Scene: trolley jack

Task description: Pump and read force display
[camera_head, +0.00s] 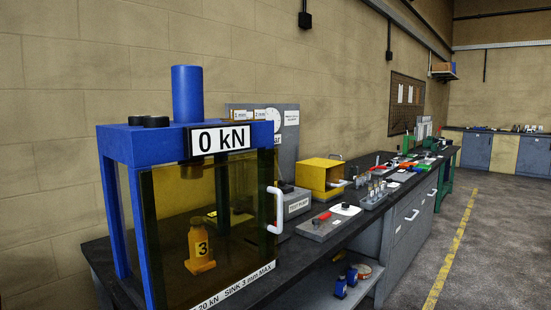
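A blue press frame (115,205) stands on the near end of the dark bench. The force display (220,138) on its front top beam reads "0 kN". A blue cylinder (187,92) rises from the top. A tinted yellowish door (165,215) with a white handle (276,210) covers the front and looks closed. Behind it an orange jack (200,248) marked "3" stands upright, apart from the ram above. A grey unit labelled "TEST PUMP" (298,206) stands to the right, partly hidden by the press. Neither gripper is in view.
A grey panel with a round gauge (273,119) stands behind the press. Two blue bottle-like items (341,286) stand on a lower shelf. The floor right of the bench (490,250) is clear.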

